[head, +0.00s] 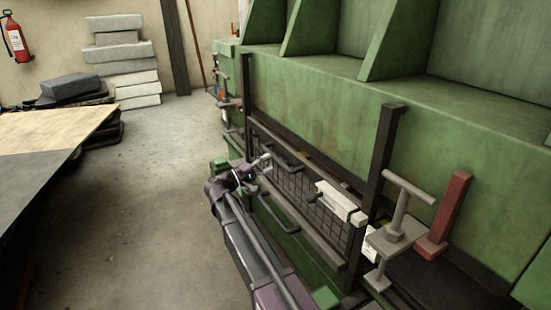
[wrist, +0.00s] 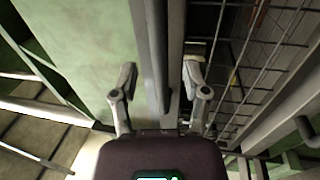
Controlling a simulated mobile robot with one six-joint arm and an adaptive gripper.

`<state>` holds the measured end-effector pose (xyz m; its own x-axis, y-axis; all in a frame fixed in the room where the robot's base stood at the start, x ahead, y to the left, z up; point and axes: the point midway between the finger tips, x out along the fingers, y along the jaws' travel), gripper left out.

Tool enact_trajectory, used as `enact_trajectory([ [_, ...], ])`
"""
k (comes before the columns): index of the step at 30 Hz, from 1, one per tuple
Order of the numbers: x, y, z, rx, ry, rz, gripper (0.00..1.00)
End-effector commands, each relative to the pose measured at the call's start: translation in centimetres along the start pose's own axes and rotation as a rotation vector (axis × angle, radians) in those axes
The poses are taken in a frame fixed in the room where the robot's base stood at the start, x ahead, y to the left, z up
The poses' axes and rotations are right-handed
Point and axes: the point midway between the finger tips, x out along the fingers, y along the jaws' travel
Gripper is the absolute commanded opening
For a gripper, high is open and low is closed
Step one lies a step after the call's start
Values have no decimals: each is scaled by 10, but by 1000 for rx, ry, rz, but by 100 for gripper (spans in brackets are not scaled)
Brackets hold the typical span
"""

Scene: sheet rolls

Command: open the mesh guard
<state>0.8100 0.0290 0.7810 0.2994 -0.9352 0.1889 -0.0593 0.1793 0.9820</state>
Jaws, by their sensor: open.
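The mesh guard (head: 294,187) is a dark wire grid in a grey frame, low on the front of the green machine. It looks shut, between two dark posts. A dark bar handle (head: 281,156) runs along its upper part, and a second dark handle (head: 279,217) sits lower. My gripper (head: 264,163) is at the guard's left part, close to the upper handle. In the wrist view my gripper (wrist: 161,88) is open, with a dark bar (wrist: 151,50) between its fingers. The guard's mesh (wrist: 262,65) is right of the fingers. Contact with the bar cannot be told.
A red lever (head: 445,212) and a grey T-handled clamp (head: 397,215) stand right of the guard. A white block (head: 335,197) sits at the guard's right part. A wood-topped table (head: 50,135) is at left. The concrete floor (head: 150,200) between is clear.

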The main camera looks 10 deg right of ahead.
Motion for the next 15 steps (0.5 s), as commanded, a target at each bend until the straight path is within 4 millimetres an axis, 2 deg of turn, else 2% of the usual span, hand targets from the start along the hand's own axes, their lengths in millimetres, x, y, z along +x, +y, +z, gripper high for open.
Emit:
enact_trajectory([
  [1,8,1,0,0,-1,0,59],
  [6,26,1,0,-1,-1,0,59],
  [15,37,0,0,0,2,0,59],
])
